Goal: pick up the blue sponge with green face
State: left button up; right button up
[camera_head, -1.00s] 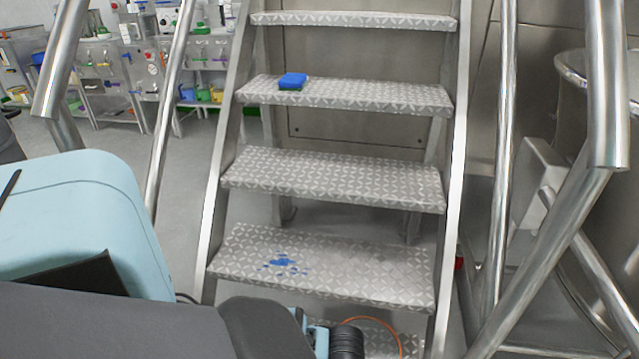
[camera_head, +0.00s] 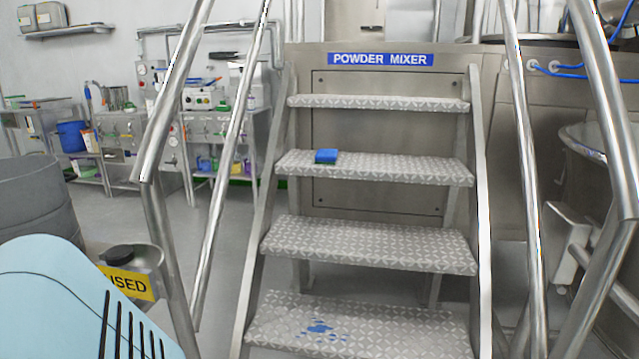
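The blue sponge (camera_head: 326,156) lies near the left end of a patterned metal stair tread (camera_head: 400,169), the second from the top in view. Its blue side faces up, and a thin dark green edge shows beneath. Neither of my grippers is in the head view, so nothing is seen touching the sponge.
Metal handrails (camera_head: 533,150) flank the steps on both sides. Blue spots (camera_head: 320,327) mark the lowest visible tread. A container with a yellow label (camera_head: 127,282) stands left of the steps. Benches (camera_head: 215,130) with equipment stand at the back left. A "POWDER MIXER" sign (camera_head: 380,59) is above the steps.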

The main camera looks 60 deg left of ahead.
aim_at(322, 157)
jog(key=i+l, duration=0.15)
jog(key=l, duration=0.25)
jog(key=l+u, duration=0.2)
jog(key=u, duration=1.4)
jog(key=i+u, duration=0.3)
jog(key=i, duration=0.2)
